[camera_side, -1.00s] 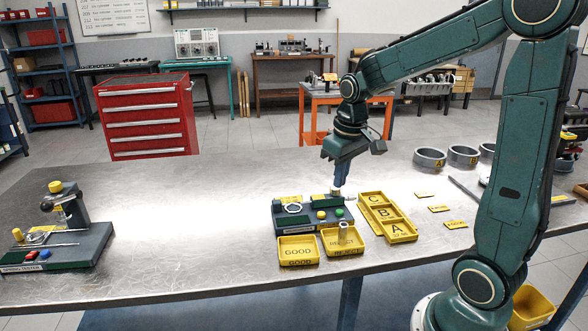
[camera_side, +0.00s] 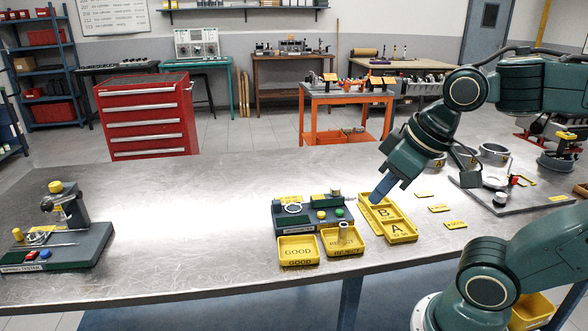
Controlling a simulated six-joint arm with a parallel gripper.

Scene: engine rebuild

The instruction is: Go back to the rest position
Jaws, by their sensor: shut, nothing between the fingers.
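My gripper (camera_side: 379,198) is shut and empty. It hangs tilted above the back end of the yellow tray (camera_side: 398,232) marked with letters, and hides part of its far compartment. I cannot tell how close the fingertips are to the tray. My arm is folded back to the right, above the right part of the steel workbench (camera_side: 190,230).
A spring tester (camera_side: 65,235) stands far left. Small yellow labels (camera_side: 438,208) lie right of the tray.

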